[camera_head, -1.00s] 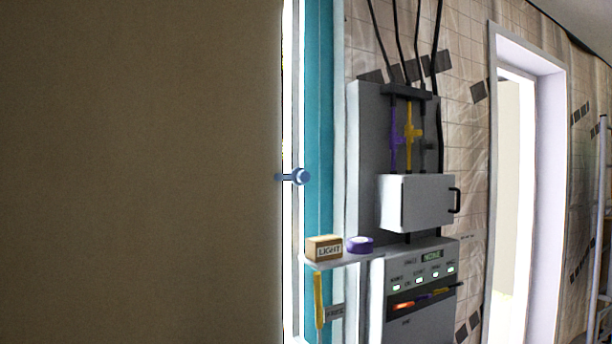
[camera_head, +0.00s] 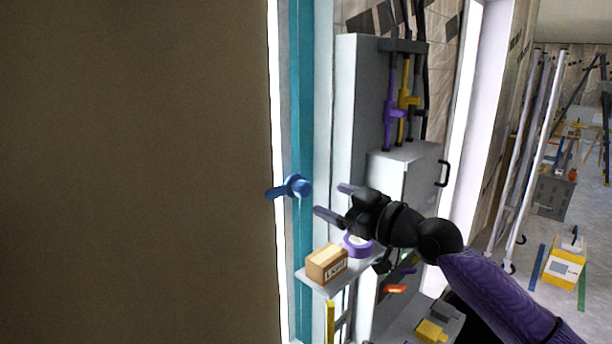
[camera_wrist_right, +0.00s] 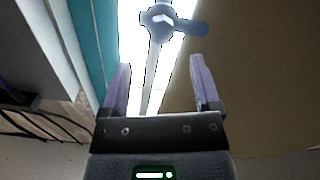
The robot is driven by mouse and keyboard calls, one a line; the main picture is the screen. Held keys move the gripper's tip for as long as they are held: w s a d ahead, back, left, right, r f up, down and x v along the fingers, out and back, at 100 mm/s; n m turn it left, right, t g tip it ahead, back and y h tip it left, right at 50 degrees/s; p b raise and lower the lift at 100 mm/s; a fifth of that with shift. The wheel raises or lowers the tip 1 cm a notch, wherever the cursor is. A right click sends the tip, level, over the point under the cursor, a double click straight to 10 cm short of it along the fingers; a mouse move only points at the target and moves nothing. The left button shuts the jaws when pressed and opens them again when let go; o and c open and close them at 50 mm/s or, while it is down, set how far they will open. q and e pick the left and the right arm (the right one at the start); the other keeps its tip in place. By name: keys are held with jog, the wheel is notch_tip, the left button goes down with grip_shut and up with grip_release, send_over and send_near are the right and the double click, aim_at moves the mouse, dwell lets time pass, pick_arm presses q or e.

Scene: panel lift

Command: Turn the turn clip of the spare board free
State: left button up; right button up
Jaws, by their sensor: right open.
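The spare board (camera_head: 130,180) is a large brown panel filling the left of the head view. The blue turn clip (camera_head: 297,186) sits on the teal post at the board's right edge, its arm pointing left over the edge. My right gripper (camera_head: 331,200) is open and empty, just right of the clip and apart from it. In the right wrist view the clip (camera_wrist_right: 163,20) is ahead of and above the open fingers (camera_wrist_right: 157,85), with its arm reaching right over the brown board (camera_wrist_right: 255,90). My left gripper is not in view.
A small shelf (camera_head: 312,283) below my right gripper holds a cardboard box (camera_head: 327,264) and a purple tape roll (camera_head: 357,247). A grey cabinet with a handled box (camera_head: 402,180) stands right of the post. A yellow case (camera_head: 563,268) is on the floor at far right.

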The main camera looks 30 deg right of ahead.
aim_at(306, 191)
jog(key=p+x, duration=0.1)
jog(key=x, duration=0.5)
jog(key=shift+w+a+p, duration=0.2)
jog(key=shift+w+p, duration=0.15)
grip_shut()
